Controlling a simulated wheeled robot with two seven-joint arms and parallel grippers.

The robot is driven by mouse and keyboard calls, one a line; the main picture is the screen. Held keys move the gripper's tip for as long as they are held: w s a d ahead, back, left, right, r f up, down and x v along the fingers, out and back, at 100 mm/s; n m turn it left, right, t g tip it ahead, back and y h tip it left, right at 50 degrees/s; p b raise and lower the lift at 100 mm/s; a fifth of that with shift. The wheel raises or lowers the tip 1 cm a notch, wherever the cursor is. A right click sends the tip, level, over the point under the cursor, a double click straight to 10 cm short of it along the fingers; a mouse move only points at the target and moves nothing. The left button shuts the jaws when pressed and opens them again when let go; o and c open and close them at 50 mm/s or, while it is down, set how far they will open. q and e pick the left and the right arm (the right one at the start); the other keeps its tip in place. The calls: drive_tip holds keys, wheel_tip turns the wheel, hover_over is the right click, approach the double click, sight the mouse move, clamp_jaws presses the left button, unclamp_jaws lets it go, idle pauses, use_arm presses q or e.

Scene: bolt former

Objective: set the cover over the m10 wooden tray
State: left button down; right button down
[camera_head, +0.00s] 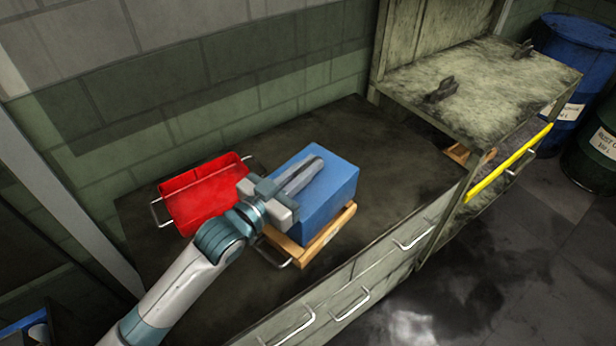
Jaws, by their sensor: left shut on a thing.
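A blue box-shaped cover (338,193) sits over a wooden tray (318,247) on the dark bench top. The tray's light wooden rim shows below the cover along the front and right, with a small label on its front side and a metal handle at its left end. My left gripper (298,178) reaches in from the left across the top of the cover and is shut on it. The gripper hides the cover's near left top, so the exact grip cannot be seen. Whether the cover is fully seated cannot be told. My right gripper is not in view.
A red tray (203,193) with metal handles lies left of the wooden tray, close to my left arm. The bench top (408,160) is clear to the right. A grimy shelf unit (480,85) with a yellow rail (508,162) stands at the right, with blue (577,75) and green drums beyond.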

use_arm(q)
drive_tip(key=shift+f, duration=0.2)
wheel_tip(320, 180, down, 3)
drive_tip(key=shift+f+p, duration=0.2)
drive_tip(key=shift+p, duration=0.4)
drive_tip(key=shift+f, duration=0.1)
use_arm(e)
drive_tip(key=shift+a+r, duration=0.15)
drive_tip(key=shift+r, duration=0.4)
use_arm(q)
drive_tip(key=shift+f, duration=0.15)
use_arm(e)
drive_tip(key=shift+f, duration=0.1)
use_arm(q)
drive_tip(key=c, duration=1.8)
unclamp_jaws()
drive_tip(key=shift+c, duration=0.2)
